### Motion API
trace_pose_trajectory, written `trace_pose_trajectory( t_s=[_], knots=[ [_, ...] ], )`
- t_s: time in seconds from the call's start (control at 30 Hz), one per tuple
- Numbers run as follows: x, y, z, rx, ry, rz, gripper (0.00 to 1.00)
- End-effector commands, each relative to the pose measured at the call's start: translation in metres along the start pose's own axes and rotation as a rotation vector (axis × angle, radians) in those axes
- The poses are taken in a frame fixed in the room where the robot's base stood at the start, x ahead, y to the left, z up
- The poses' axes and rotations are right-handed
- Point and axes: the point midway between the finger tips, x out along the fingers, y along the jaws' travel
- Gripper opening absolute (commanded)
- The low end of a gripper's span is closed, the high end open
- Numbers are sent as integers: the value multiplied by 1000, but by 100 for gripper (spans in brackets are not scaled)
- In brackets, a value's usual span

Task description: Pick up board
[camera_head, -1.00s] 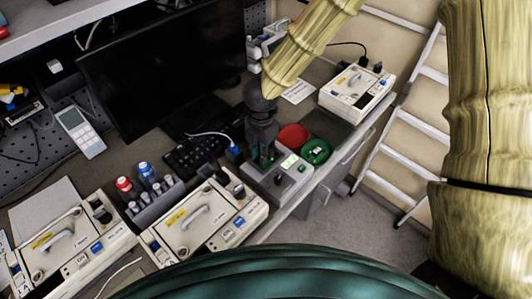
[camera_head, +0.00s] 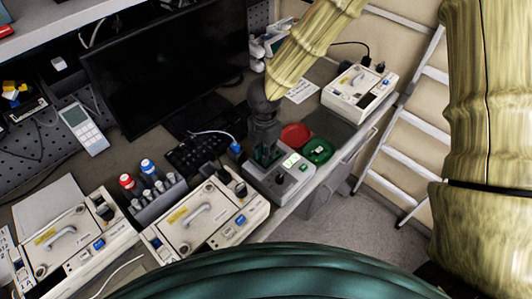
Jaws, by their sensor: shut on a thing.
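My gripper (camera_head: 266,148) points down over a grey tester (camera_head: 276,185) with a lit display at the desk's front edge. It is shut on a small green board (camera_head: 266,158), which is partly hidden by the fingers. The board is at the tester's back left part; I cannot tell whether it is still seated there or just clear of it.
A red dish (camera_head: 295,134) and a green dish (camera_head: 317,151) with a small item stand right of the tester. A keyboard (camera_head: 197,153) and monitor are behind.

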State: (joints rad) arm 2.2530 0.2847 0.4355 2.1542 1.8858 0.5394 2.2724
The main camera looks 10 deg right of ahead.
Motion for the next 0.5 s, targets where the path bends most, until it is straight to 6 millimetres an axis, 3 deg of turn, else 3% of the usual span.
trace_pose_trajectory(
  t_s=[0.5],
  knots=[
    [-75,1,1,1,0,4,0]
  ],
)
